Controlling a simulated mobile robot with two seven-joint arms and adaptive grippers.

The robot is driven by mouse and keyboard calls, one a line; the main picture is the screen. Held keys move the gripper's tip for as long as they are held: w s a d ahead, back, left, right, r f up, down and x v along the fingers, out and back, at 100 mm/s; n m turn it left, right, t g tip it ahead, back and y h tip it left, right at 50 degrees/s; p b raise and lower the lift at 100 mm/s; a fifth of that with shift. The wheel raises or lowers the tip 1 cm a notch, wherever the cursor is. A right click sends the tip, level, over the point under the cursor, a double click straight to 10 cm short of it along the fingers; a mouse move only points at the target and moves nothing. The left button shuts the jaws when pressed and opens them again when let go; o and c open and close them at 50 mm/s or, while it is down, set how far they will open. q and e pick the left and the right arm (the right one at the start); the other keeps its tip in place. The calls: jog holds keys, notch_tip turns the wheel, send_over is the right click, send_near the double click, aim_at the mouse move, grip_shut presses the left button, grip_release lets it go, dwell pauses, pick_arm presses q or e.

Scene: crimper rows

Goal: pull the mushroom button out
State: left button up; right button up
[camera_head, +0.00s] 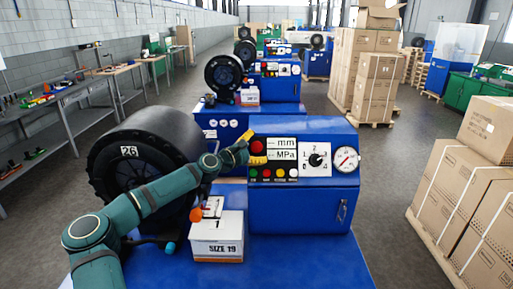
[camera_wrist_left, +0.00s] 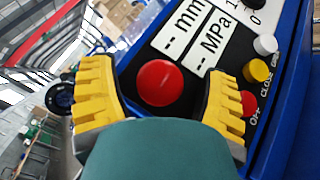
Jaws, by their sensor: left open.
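The red mushroom button (camera_head: 257,146) is at the upper left of the black control panel on the blue machine. In the left wrist view the round red button (camera_wrist_left: 160,82) shows whole, between my two yellow fingers. My left gripper (camera_head: 250,149) is open at the panel, with one finger on each side of the button. In the wrist view clear gaps show between the button and both fingers of the gripper (camera_wrist_left: 160,96). How far the fingertips are from the panel face is hard to tell.
Small coloured buttons (camera_wrist_left: 257,70) sit close to one finger. Beside the panel are a dial (camera_head: 316,158) and a gauge (camera_head: 346,160). A large black wheel (camera_head: 140,150) and a white SIZE 19 box (camera_head: 217,248) stand near my left arm.

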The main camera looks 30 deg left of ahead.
pick_arm(q)
jog(key=shift+c, duration=0.2)
grip_shut()
jog(key=shift+s+d+r, duration=0.3)
jog(key=shift+s+r, duration=0.05)
jog(key=shift+c, duration=0.3)
grip_release()
jog(key=shift+o, duration=0.5)
jog(key=shift+s+r, duration=0.1)
